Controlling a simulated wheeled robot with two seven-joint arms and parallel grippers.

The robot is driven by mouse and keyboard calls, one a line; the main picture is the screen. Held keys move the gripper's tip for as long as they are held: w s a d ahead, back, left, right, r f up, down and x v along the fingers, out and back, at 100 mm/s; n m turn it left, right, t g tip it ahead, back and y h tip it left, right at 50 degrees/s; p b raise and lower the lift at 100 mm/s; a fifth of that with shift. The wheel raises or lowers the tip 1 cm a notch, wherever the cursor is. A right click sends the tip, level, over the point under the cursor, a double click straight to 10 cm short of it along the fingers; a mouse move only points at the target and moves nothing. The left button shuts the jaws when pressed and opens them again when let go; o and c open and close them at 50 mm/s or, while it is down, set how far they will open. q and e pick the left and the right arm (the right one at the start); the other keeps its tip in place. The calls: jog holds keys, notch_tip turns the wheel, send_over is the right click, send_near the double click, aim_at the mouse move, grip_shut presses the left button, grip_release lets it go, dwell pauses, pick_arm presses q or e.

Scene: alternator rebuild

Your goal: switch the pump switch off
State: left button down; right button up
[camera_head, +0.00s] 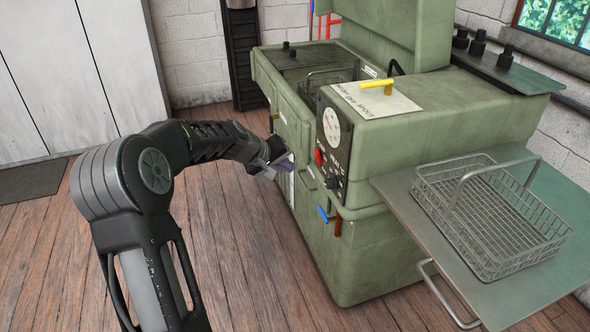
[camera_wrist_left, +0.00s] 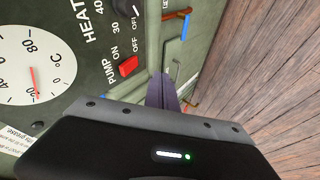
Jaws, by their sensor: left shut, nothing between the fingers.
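The pump switch (camera_head: 319,157) is a small red rocker on the dark control panel at the front of the green machine. In the left wrist view the switch (camera_wrist_left: 128,66) sits beside the printed words PUMP and ON. I cannot tell which way the rocker is tilted. My left gripper (camera_head: 284,168) is in front of the machine, to the left of the panel. Its purple-grey fingers (camera_wrist_left: 163,92) are shut with nothing between them, and appear apart from the switch. My right gripper is not in view.
A round dial (camera_head: 332,129) and a black heat knob (camera_head: 332,183) share the panel. A blue-handled valve (camera_head: 323,214) projects below. A yellow handle (camera_head: 376,84) is on top. A wire basket (camera_head: 490,222) stands on the right side shelf. The wooden floor ahead is clear.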

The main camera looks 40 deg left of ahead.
pick_arm(q)
jog(key=s+r, duration=0.1)
jog(key=s, duration=0.1)
jog(key=s+a+r, duration=0.1)
jog(key=s, duration=0.1)
jog(key=shift+s+r, duration=0.1)
jog(key=shift+r, duration=0.2)
jog(key=shift+a, duration=0.1)
notch_tip(320, 180, down, 9)
jog(key=s+g+y, duration=0.1)
jog(key=s+y, duration=0.1)
jog(key=s+d+f+m+g+h+p, duration=0.2)
jog(key=s+d+f+p, duration=0.15)
jog(key=d+f, duration=1.05)
jog(key=s+d+f+m+g+h+p, duration=0.1)
jog(key=s+d+f+m+g+p, duration=0.1)
jog(key=s+d, duration=0.9)
jog(key=s+d+f+m+g+h+p, duration=0.2)
jog(key=s+d+m+g+p, duration=0.1)
jog(key=s+d, duration=0.8)
jog(key=d+m, duration=0.1)
jog(key=d, duration=0.4)
jog(key=shift+s+d+f+m+p, duration=0.25)
jog(key=shift+s+d+m+p, duration=0.1)
jog(key=shift+m, duration=0.05)
